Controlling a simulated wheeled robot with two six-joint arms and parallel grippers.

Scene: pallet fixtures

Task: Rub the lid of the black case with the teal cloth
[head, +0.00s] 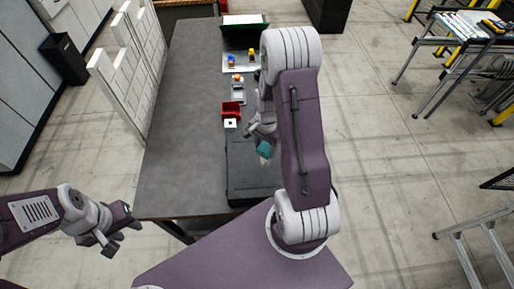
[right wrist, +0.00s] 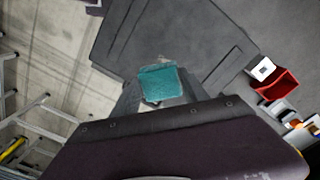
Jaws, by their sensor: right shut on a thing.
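The black case (head: 240,180) lies flat near the front right of the grey table, partly hidden by my right arm. Its dark lid (right wrist: 190,30) fills the upper middle of the right wrist view. The teal cloth (head: 264,149) is between the fingers of my right gripper (head: 262,142), which is shut on it over the lid. The cloth shows as a small folded square (right wrist: 160,82) in the right wrist view. I cannot tell whether it touches the lid. My left gripper (head: 112,240) is open and empty, off the table's front left corner.
Behind the case are a white square piece (head: 230,123), a red bin (head: 231,109) and a grey tray (head: 239,92). A green bin (head: 243,28) stands at the far end. The table's left half (head: 187,130) is clear. White panels (head: 125,75) stand along its left side.

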